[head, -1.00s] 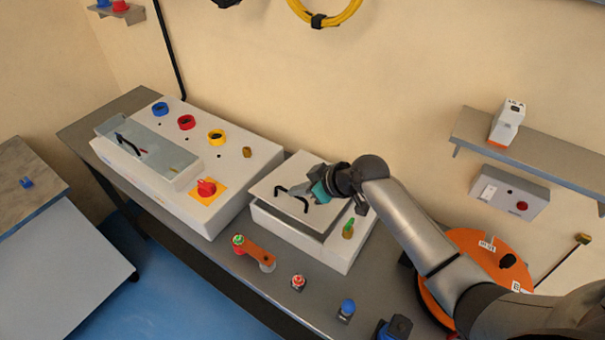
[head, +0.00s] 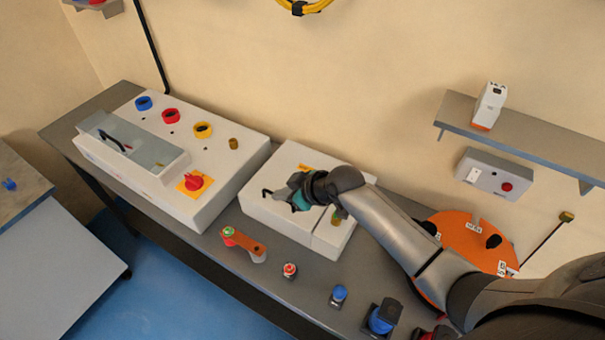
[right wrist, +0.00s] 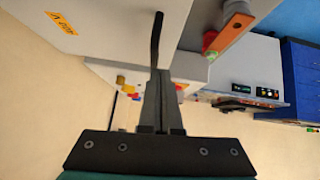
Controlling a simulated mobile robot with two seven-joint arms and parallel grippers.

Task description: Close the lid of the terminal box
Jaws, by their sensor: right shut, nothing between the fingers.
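The terminal box (head: 333,236) is a white box on the grey bench, in the middle of the head view. Its white lid (head: 281,163) with a black handle (head: 267,193) lies flat on the box, with no clear gap showing. My right gripper (head: 284,194) is over the lid, right by the handle, its fingers shut and empty. In the right wrist view the shut fingers (right wrist: 158,98) point at the black handle (right wrist: 157,38); whether they touch it I cannot tell. My forearm hides part of the box's right side. My left gripper is out of view.
A larger white control box (head: 215,150) with a red switch (head: 194,182) stands to the left. An orange-armed part (head: 243,243), a red button (head: 290,270) and blue-topped parts (head: 339,294) lie along the bench front. An orange disc (head: 465,240) is at the right.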

